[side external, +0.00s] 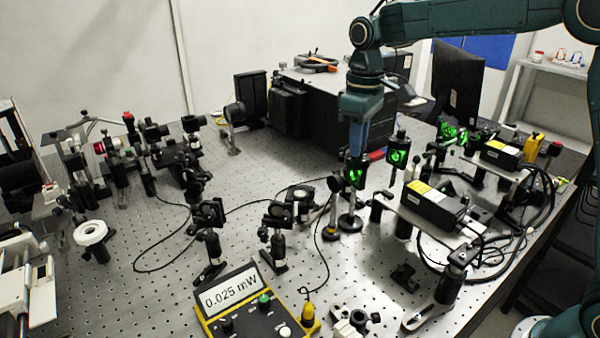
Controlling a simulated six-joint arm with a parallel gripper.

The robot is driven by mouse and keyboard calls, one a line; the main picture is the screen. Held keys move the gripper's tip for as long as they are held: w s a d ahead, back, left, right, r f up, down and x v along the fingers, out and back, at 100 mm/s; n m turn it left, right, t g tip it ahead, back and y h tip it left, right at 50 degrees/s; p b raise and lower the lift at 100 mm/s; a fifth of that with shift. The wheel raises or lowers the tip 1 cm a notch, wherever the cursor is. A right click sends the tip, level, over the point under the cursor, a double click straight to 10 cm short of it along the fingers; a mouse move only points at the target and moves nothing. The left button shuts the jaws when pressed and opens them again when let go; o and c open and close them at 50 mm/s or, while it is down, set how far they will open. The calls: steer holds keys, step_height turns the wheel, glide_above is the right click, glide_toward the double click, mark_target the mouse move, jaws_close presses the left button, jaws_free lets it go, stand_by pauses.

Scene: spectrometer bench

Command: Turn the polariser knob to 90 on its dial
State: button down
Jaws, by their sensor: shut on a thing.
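My gripper (357,150) points straight down over the optics in the middle right of the side external view. Its fingertips are at the top of a dark post-mounted optic (355,173) with green light on its face, which I take to be the polariser. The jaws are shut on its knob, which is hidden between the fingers. The dial and its numbers are too small to read. A yellow-framed power meter (232,290) at the front shows 0.025 mW.
A second green-lit mount (398,155) stands just right of my gripper. A black laser box (434,204) on a raised plate and looped cables are farther right. A large dark box (310,110) stands behind.

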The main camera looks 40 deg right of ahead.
steer(key=shift+m, duration=0.6)
steer(key=c, duration=1.3)
jaws_free()
steer(key=shift+c, duration=0.2)
steer(key=shift+r, duration=0.1)
step_height(320, 180, up, 14)
